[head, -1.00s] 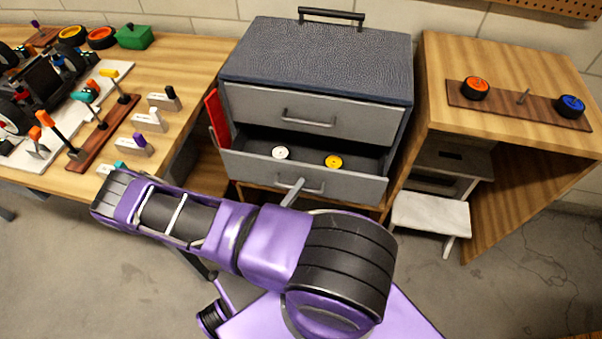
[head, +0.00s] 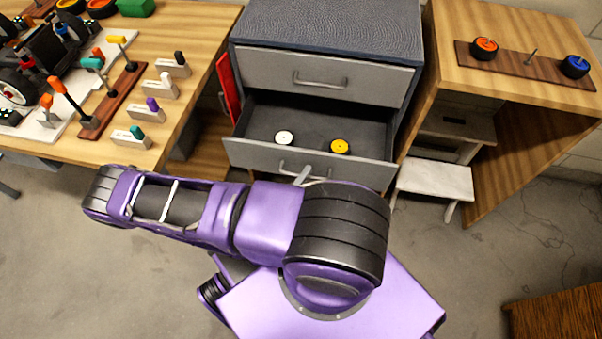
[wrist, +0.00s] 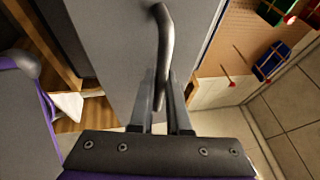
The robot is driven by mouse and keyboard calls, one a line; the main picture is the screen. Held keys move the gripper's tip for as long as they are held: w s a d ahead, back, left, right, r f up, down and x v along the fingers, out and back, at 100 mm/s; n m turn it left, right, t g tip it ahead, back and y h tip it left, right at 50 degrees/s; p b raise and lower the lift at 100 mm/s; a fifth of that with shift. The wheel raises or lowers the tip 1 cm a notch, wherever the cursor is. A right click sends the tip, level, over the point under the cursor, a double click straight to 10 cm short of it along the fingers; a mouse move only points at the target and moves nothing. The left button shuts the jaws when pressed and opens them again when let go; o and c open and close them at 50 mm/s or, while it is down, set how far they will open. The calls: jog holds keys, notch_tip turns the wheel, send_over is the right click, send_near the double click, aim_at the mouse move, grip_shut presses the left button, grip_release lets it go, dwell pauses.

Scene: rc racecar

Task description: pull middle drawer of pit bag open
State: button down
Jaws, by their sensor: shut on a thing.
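The pit bag (head: 325,25) is a dark blue-grey box with light grey drawer fronts. Its top drawer (head: 295,72) is shut. The middle drawer (head: 350,164) stands well out, showing a white wheel (head: 284,138) and a yellow wheel (head: 340,147) inside. Whatever lies below it is mostly hidden by my arm. My gripper (head: 303,176) is at the middle drawer's front. In the wrist view my gripper (wrist: 161,90) is shut on the metal drawer handle (wrist: 165,42), which passes between its fingers.
A workbench (head: 195,60) with a car chassis and several coloured tools is at left. A red panel (head: 228,86) stands beside the bag. A wooden table (head: 525,90) with an orange and a blue wheel is at right, with a white step stool (head: 435,180). Floor is clear at lower left.

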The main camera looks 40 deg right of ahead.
dwell(0.3)
jog(key=c, duration=1.2)
grip_release()
jog(key=shift+o, duration=0.2)
jog(key=v, duration=1.7)
jog(key=shift+a+b, duration=0.25)
jog(key=shift+b, duration=0.15)
jog(key=shift+f, duration=0.1)
